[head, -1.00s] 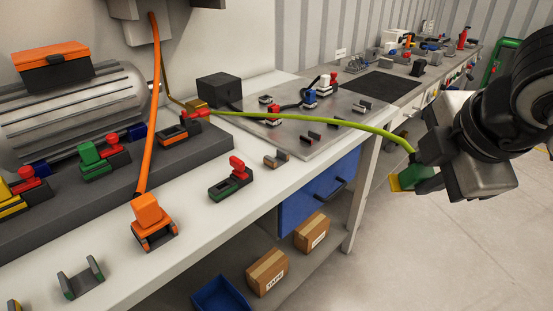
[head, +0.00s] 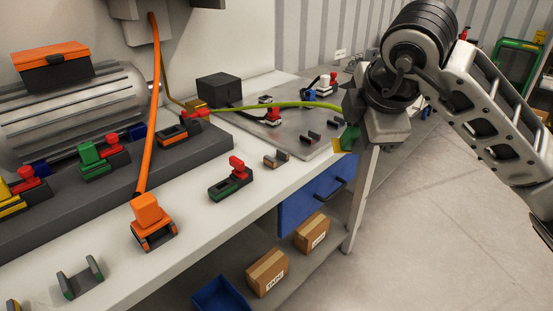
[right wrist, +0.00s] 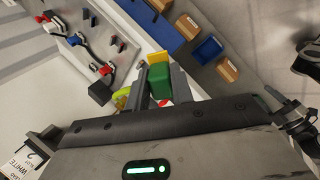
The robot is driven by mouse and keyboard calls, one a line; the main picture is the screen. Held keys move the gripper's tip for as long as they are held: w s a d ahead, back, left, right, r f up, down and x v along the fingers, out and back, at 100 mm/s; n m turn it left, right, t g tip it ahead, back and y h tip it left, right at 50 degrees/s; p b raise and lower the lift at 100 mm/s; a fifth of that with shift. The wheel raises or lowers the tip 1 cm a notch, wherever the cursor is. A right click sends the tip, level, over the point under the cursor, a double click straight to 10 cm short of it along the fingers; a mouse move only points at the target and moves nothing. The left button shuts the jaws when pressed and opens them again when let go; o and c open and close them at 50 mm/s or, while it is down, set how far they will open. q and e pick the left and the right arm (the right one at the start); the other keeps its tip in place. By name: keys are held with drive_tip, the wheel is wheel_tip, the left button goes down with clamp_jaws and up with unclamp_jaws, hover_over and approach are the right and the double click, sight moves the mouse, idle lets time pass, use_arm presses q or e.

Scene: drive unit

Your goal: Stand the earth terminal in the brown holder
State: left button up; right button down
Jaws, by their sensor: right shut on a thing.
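The earth terminal (head: 350,138) is a green block with a yellow end, on a yellow-green cable (head: 270,106). My right gripper (head: 352,128) is shut on it and holds it in the air by the bench's front edge, right of the brown holder. In the right wrist view the green body of the terminal (right wrist: 159,84) sits between the two fingers (right wrist: 160,95), its yellow end pointing away. The brown holder (head: 277,158), a small empty bracket with tan-brown cheeks, stands on the white bench top. My left gripper is not in view.
An orange terminal (head: 148,212) stands in a holder at the front, with an empty green-cheeked holder (head: 80,278) left of it. A green-and-black block with a red top (head: 232,180) lies left of the brown holder. A metal plate (head: 290,140) with small parts lies behind.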

use_arm(q)
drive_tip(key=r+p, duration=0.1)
drive_tip(key=p, duration=0.1)
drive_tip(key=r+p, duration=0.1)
drive_tip(key=p, duration=0.1)
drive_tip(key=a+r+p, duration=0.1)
drive_tip(key=p, duration=0.1)
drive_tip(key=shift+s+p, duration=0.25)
drive_tip(key=shift+p, duration=0.1)
use_arm(e)
drive_tip(key=w+a, duration=0.6)
drive_tip(key=w, duration=0.3)
drive_tip(key=w+a, duration=0.6)
drive_tip(key=w, duration=0.2)
drive_tip(key=shift+w, duration=0.4)
drive_tip(key=shift+r, duration=0.1)
